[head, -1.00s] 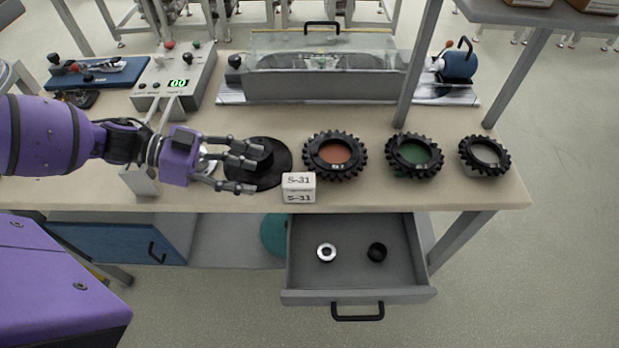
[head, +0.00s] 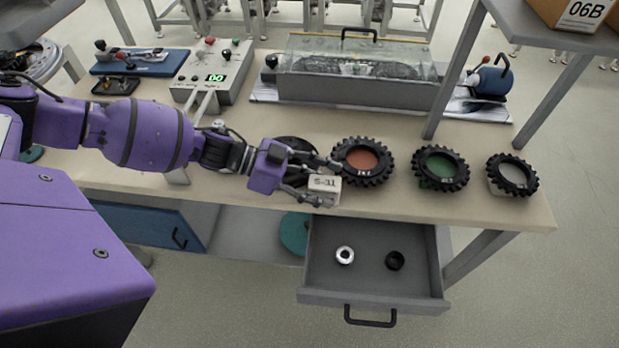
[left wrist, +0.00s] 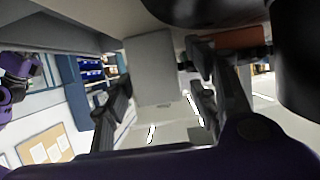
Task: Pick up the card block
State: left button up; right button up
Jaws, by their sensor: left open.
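The card block (head: 324,184) is a small white block marked "S-31" near the front edge of the bench. My left gripper (head: 318,180) is at the block, with its fingers reaching around it from the left. In the left wrist view the pale block (left wrist: 152,68) lies between the spread fingers of the left gripper (left wrist: 160,90). The left gripper is open; I cannot tell whether any finger touches the block. My right gripper is not in view.
Three black toothed rings stand to the right: one with an orange centre (head: 362,161), one green (head: 440,167), one pale (head: 512,174). A dark disc (head: 296,147) lies behind my gripper. An open drawer (head: 375,295) juts out below, holding two small rings.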

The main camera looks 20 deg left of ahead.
pick_arm(q)
jog(key=shift+r, duration=0.1)
jog(key=c, duration=1.3)
